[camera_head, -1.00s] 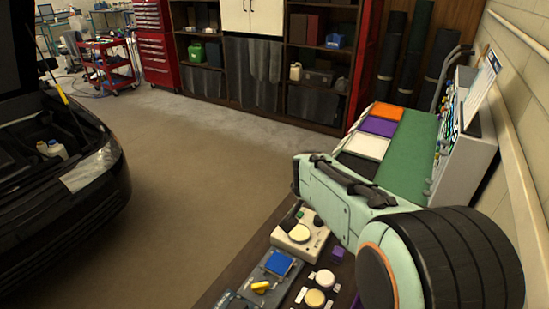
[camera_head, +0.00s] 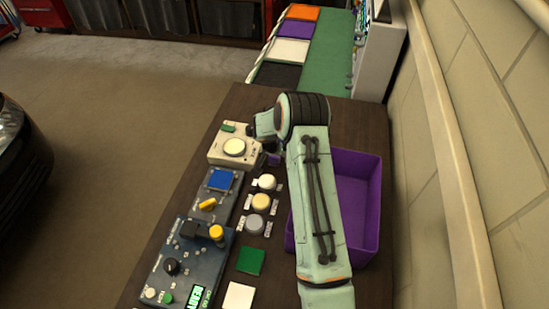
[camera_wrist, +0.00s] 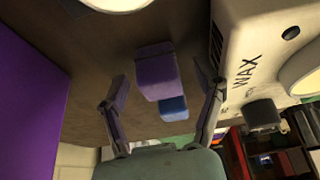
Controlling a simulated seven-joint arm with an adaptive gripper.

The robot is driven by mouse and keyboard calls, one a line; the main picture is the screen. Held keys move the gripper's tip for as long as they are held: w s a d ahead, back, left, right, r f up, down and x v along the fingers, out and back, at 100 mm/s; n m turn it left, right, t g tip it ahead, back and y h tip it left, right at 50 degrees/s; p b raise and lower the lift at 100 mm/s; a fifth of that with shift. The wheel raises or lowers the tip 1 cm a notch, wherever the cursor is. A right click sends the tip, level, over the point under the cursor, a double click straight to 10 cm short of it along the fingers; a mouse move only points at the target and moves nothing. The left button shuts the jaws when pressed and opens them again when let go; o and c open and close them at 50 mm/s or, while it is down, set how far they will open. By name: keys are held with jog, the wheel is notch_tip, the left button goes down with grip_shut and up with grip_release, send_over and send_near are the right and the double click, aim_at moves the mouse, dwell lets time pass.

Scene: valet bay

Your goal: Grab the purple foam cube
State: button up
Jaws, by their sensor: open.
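The purple foam cube (camera_wrist: 157,76) is in the middle of the wrist view, on the dark table top. In the head view a small part of it (camera_head: 273,159) shows beside my arm, right of the cream control box. My gripper (camera_wrist: 159,70) is open, with one finger on either side of the cube in the picture; I see gaps on both sides and no clear contact. A small blue block (camera_wrist: 173,107) shows just below the cube in the wrist view. In the head view my gripper is mostly hidden behind my arm.
The cream control box (camera_head: 235,147) stands close to the gripper; its "WAX" side shows in the wrist view. A purple bin (camera_head: 365,200) lies right of my forearm. Round buttons (camera_head: 261,203), blue-grey panels (camera_head: 185,265) and a green square (camera_head: 251,261) cover the front left. A wall borders the right.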

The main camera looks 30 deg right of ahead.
jog(key=c, duration=0.9)
